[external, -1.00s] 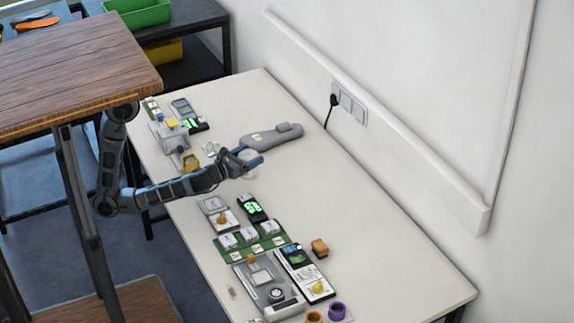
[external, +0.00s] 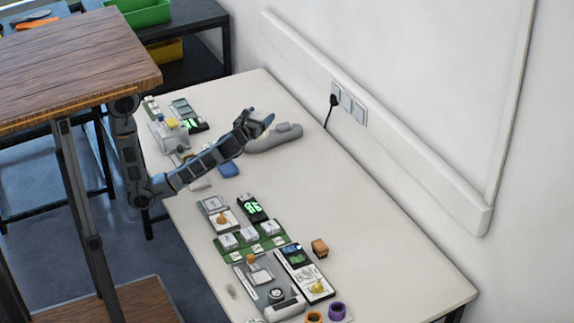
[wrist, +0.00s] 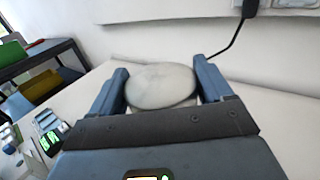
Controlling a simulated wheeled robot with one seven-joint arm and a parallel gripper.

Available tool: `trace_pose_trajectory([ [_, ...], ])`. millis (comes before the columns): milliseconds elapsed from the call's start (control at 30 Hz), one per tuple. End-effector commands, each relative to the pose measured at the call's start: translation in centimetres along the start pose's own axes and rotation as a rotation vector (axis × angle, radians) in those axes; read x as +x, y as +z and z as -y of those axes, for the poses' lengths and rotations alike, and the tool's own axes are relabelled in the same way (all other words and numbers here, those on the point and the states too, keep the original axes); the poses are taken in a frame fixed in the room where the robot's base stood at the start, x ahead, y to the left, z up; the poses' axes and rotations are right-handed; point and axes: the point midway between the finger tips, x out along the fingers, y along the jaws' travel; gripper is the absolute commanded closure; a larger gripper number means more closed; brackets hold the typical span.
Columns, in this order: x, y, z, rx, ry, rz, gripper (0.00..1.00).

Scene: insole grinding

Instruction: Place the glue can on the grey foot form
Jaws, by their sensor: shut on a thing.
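The grey foot form (external: 280,138) lies on the white table near the wall, its left part partly covered by my gripper (external: 259,120). My gripper is raised above the table near the form's left part. In the wrist view, a pale round thing, seemingly the glue can (wrist: 160,87), sits between the two blue-grey fingers of my gripper (wrist: 162,80), which are shut on it.
The table (external: 370,235) holds a grey machine with an orange knob (external: 268,290), a green-based button panel (external: 249,238), an orange-brown block (external: 320,248) and a blue item (external: 229,170). A black plug (external: 333,100) hangs at the wall.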

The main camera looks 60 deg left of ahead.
Motion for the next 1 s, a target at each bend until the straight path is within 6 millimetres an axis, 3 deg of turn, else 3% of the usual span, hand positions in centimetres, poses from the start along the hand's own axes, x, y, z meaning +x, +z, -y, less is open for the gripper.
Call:
trace_pose_trajectory([
  [167, 2.1, 0.1, -1.3, -0.004, 0.033, -0.002, 0.69],
  [700, 10.3, -5.9, -6.9, -0.003, 0.034, -0.002, 0.69],
  [867, 11.2, -6.6, -7.4, -0.004, 0.031, -0.002, 0.69],
  [1000, 11.2, -8.4, -7.4, -0.002, 0.030, -0.004, 0.69],
])
